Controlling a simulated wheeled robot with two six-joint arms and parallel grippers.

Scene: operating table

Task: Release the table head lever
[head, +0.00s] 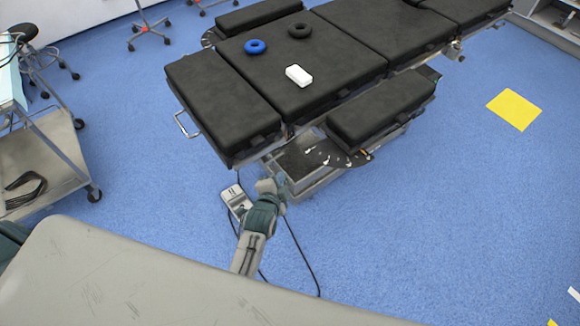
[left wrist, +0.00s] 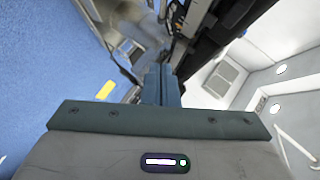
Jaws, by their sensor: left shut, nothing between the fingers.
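The black padded operating table (head: 310,65) stands on the blue floor, its end section (head: 220,95) at the left. A metal loop handle (head: 184,126) sticks out from that end section; I cannot tell whether it is the head lever. No other head lever can be made out clearly. My left gripper (head: 280,179) is beside the table base, below the end section's near corner. Its fingers also show in the left wrist view (left wrist: 161,84), shut together and empty, with the table's dark underside close by. My right gripper is not in view.
A side pad (head: 380,110) juts out from the table's near side. A white control box (head: 236,199) and its black cable lie by my left arm. A metal trolley (head: 45,160) stands at the left.

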